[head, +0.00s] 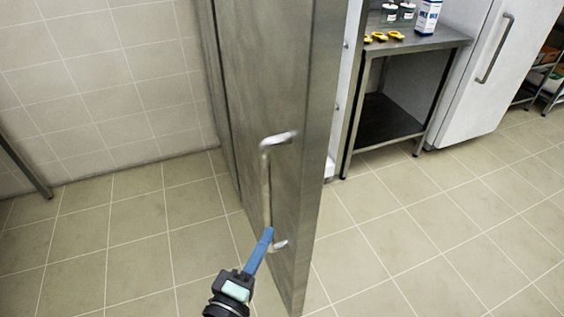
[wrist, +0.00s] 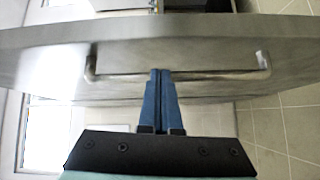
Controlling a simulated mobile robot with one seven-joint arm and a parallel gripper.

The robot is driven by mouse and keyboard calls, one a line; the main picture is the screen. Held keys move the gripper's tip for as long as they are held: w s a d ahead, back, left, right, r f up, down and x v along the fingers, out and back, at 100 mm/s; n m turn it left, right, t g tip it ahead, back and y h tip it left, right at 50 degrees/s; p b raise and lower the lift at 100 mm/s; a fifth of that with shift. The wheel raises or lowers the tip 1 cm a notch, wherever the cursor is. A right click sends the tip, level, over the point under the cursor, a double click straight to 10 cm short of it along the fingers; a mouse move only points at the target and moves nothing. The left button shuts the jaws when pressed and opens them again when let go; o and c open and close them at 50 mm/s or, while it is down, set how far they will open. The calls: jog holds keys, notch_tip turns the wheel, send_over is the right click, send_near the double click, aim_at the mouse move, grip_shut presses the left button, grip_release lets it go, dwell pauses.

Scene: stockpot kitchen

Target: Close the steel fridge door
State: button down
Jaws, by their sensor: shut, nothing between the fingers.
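The steel fridge door (head: 295,190) stands open in the head view, its edge and its handle side towards me. Its bar handle (head: 266,175) runs upright near that edge. My gripper (head: 267,234) is shut, with blue fingers, at the lower part of the handle. In the wrist view the door (wrist: 210,33) spans the picture, and the handle (wrist: 215,75) runs across it. The shut fingertips (wrist: 160,72) overlap the handle in the picture, with nothing between them. I cannot tell whether they touch it or the door.
A steel worktable (head: 412,42) with cups, a carton and yellow items stands behind the door to the right. Beyond it is a white cabinet (head: 490,70) with a handle. The tiled floor (head: 400,230) is clear on both sides of the door.

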aim_at(289, 189)
jog(key=shift+n, duration=0.8)
jog(key=x, duration=0.3)
jog(key=p+x, duration=0.1)
jog(key=x, duration=0.2)
jog(key=p+x, duration=0.1)
jog(key=x, duration=0.2)
jog(key=shift+w+a+r, duration=0.15)
jog(key=shift+a+r, duration=0.05)
jog(key=shift+r, duration=0.15)
